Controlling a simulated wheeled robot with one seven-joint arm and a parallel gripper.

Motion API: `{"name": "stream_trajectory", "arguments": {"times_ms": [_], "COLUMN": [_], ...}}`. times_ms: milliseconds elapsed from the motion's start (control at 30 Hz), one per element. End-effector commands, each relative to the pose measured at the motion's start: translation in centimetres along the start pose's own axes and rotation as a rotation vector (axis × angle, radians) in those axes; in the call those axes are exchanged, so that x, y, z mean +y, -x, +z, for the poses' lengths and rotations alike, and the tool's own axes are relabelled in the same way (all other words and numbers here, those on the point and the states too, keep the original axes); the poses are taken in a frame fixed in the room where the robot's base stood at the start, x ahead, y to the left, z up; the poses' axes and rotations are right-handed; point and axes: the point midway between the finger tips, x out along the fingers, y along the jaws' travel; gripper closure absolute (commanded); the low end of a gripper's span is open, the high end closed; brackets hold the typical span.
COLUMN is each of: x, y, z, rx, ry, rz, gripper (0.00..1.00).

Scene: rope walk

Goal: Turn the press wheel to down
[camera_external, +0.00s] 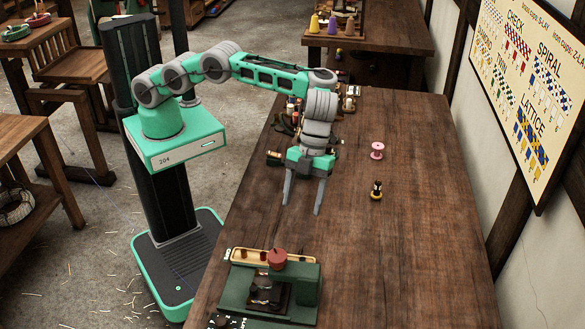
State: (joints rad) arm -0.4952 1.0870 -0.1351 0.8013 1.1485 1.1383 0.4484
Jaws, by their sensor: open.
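The press (306,285) is a dark green machine at the near left edge of the wooden table. A round red knob-like part (277,257) stands on top of it and looks like the press wheel; its setting cannot be read at this size. My gripper (302,210) points down over the table, beyond the press and clear of it. Its two grey fingers are apart with nothing between them. The inside of the press is partly hidden by its own frame.
On the table (410,250), a pink spool (377,150) and a small black and yellow piece (376,190) stand right of my gripper. Several small items lie behind my arm at the far left edge. The table's right and near right parts are clear. A pattern board (530,80) hangs on the right wall.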

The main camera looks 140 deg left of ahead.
Motion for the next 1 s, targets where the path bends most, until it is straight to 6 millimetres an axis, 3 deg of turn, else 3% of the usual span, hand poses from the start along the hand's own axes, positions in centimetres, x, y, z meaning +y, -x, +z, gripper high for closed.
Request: {"name": "stream_trajectory", "arguments": {"times_ms": [200, 267, 367, 500, 600, 700, 733, 833, 1000], "x": [0.0, -0.2, -1.2, -3.1, -3.4, -2.3, -2.5, -1.1, 3.2], "y": [-0.1, -0.8, -3.5, -7.6, -8.3, -7.3, -9.1, -11.2, -10.3], "z": [-0.1, -1.0, -5.5, -15.4, -20.4, -22.5, -21.2, -17.7, -13.9], "rx": [0.002, 0.015, 0.087, 0.302, 0.502, 0.724, 0.728, 0.825, 0.968], "ry": [0.003, 0.027, 0.155, 0.492, 0.726, 0.908, 0.972, 1.07, 1.014], "rz": [-0.002, -0.015, -0.087, -0.295, -0.47, -0.648, -0.702, -0.923, -1.219], "gripper": [0.34, 0.34, 0.34, 0.34, 0.34, 0.34, 0.34, 0.34, 0.34]}}
